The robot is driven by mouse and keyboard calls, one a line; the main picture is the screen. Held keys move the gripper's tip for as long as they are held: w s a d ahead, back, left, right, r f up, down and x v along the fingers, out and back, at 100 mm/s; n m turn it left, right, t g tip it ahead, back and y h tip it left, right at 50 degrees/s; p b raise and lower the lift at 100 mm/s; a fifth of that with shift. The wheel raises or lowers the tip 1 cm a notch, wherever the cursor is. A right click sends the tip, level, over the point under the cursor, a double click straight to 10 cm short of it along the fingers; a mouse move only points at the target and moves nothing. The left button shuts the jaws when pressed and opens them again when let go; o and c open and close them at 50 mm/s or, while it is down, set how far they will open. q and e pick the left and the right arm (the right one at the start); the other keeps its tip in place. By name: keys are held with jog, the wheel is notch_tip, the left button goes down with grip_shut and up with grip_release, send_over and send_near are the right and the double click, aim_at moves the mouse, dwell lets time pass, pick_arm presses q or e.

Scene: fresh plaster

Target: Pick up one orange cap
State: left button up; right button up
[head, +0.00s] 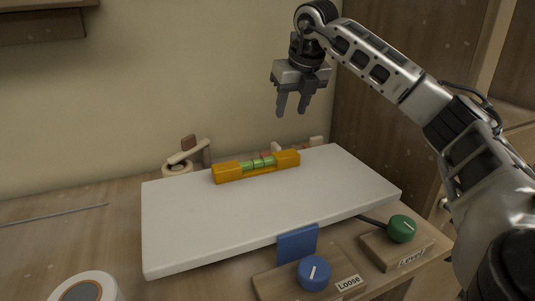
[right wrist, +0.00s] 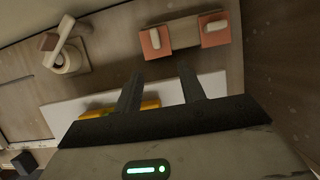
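I cannot make out a separate orange cap for certain. An orange spirit level (head: 228,173) with green vials lies on a tilted white board (head: 270,215); its orange end also shows in the right wrist view (right wrist: 149,104), partly hidden by my gripper. Behind the board, the right wrist view shows a brown block with orange-red pads at its left end (right wrist: 154,43) and right end (right wrist: 215,30), each under a pale peg. My right gripper (head: 292,108) is open and empty, high above the board's far edge. My left gripper is out of view.
A wooden piece with a ring and arm (head: 186,157) stands behind the board. In front are a blue knob (head: 314,272) marked Loose, a green knob (head: 402,228) marked Level and a blue plate (head: 297,244). A white roll (head: 85,287) lies front left.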

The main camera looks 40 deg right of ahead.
send_over(278, 146)
jog(key=s, duration=0.3)
notch_tip(278, 146, down, 7)
jog(key=x, duration=0.5)
jog(key=shift+w+a+f, duration=0.2)
jog(key=shift+w+a, duration=0.15)
jog(key=shift+w, duration=0.1)
grip_shut()
